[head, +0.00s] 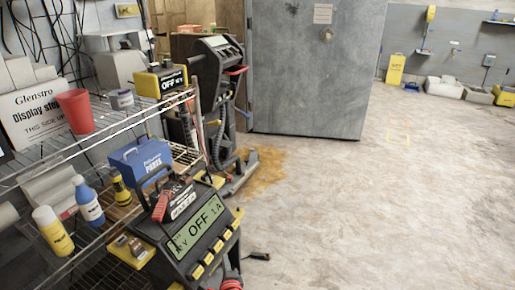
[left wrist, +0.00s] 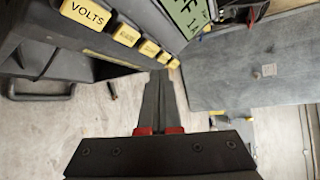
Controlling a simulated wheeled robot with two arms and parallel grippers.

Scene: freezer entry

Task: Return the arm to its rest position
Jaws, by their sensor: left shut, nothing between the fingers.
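My left gripper (left wrist: 160,78) shows in the left wrist view, its two dark fingers shut together with red parts at their bases. Nothing is held between them. I cannot make it out in the head view. Close beside it, at upper left in the wrist view, is a dark charger (left wrist: 110,28) with yellow buttons, one marked VOLTS, and a green display. In the head view this charger (head: 190,238) stands at lower middle with its display reading OFF. I cannot tell whether the fingers touch it. My right gripper is not in view.
A wire shelf (head: 95,128) on the left holds a red cup (head: 75,111), bottles, a blue box (head: 140,161) and a yellow-black unit. Another machine (head: 216,65) stands behind, beside a large grey door (head: 310,85). A small dark object (head: 258,257) lies on the floor. The floor at right is open.

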